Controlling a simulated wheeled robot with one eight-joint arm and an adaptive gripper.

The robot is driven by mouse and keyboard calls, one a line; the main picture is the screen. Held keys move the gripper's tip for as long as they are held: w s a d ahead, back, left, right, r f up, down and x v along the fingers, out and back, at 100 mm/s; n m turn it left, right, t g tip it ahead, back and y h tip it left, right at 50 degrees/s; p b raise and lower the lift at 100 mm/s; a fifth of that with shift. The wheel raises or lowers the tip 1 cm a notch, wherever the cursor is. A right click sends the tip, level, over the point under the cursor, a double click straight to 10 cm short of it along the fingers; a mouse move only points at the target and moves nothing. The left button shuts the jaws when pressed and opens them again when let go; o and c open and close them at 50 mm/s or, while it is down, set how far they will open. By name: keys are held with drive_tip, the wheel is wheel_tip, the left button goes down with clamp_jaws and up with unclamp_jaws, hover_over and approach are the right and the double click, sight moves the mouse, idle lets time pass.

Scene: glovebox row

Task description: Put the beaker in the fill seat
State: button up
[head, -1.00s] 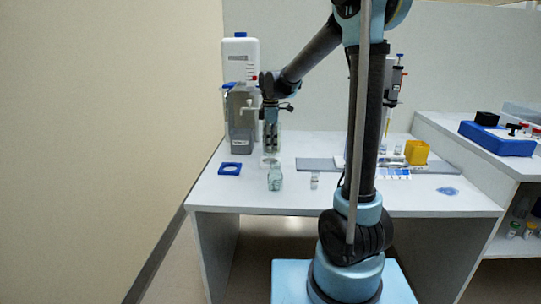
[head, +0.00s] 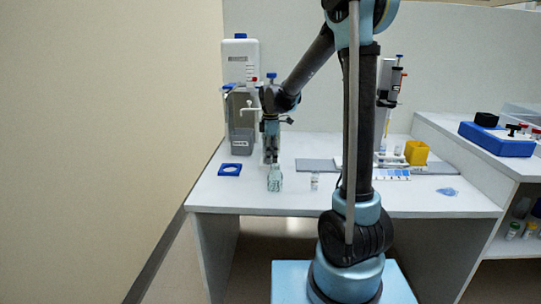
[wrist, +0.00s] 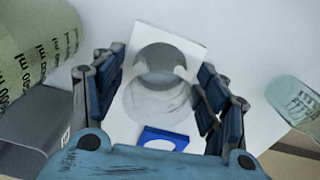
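My gripper (wrist: 157,95) points down between the bottle stand and the front of the table; in the head view (head: 271,158) it is low over the table. Its blue fingers lie on either side of a clear, round-mouthed beaker (wrist: 155,105), which looks held upright between them. A square white plate with a grey round spot, seemingly the fill seat (wrist: 194,50), lies under the beaker. I cannot tell whether the beaker's base touches it. In the head view the fingers largely hide the beaker.
A greenish graduated vessel (wrist: 35,45) stands close at left in the wrist view. A small glass vessel (head: 275,182) stands just in front of the gripper, with a vial (head: 315,181) to its right. A blue square holder (head: 230,169) lies at left; a white bottle (head: 240,62) stands behind.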

drive_tip(key=shift+r, duration=0.1)
wheel_tip(320, 180, up, 12)
idle(0.8)
